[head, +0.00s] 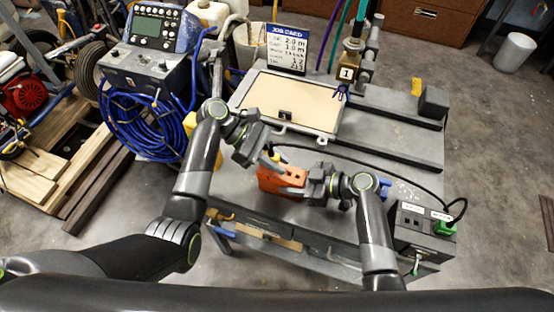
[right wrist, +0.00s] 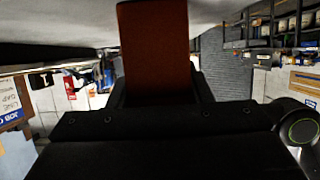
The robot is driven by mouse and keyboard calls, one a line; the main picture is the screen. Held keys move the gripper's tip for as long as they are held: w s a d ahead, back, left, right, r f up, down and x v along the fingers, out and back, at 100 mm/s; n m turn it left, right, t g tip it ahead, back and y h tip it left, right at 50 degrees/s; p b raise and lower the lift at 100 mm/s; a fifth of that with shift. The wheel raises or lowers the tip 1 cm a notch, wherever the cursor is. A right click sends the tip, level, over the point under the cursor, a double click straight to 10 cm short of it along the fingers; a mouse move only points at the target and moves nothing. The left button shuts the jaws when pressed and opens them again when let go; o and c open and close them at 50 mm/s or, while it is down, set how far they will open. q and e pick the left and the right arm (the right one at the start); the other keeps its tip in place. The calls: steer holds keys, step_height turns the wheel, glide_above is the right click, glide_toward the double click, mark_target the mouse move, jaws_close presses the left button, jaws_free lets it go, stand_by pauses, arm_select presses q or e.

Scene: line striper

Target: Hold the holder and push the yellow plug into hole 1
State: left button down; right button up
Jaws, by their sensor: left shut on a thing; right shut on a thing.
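The holder is an orange-red block (head: 283,181) with dark openings, held above the front of the grey workbench. My right gripper (head: 305,183) is shut on it from the right. In the right wrist view the holder (right wrist: 153,50) stands dark red between the fingers. My left gripper (head: 269,160) is shut at the holder's upper left edge, where a black cable (head: 345,154) ends. The yellow plug itself is hidden by the fingers, and I cannot tell whether it touches the holder or which opening is hole 1.
The cable arcs right to a grey box (head: 418,232) with a green plug (head: 443,229). A beige board (head: 292,100) lies behind the grippers, with a job card (head: 287,45) beyond. A tag marked 1 (head: 346,73) stands at the back. The right bench top is mostly clear.

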arm_select(q)
steer(key=shift+f, duration=0.7)
stand_by(1.5)
steer(key=shift+r, duration=0.7)
steer(key=shift+f, duration=0.85)
stand_by(1.3)
steer(key=shift+r, duration=0.25)
steer(key=shift+r, duration=0.6)
steer(key=c, duration=0.9)
jaws_free()
steer(key=shift+v, duration=3.5)
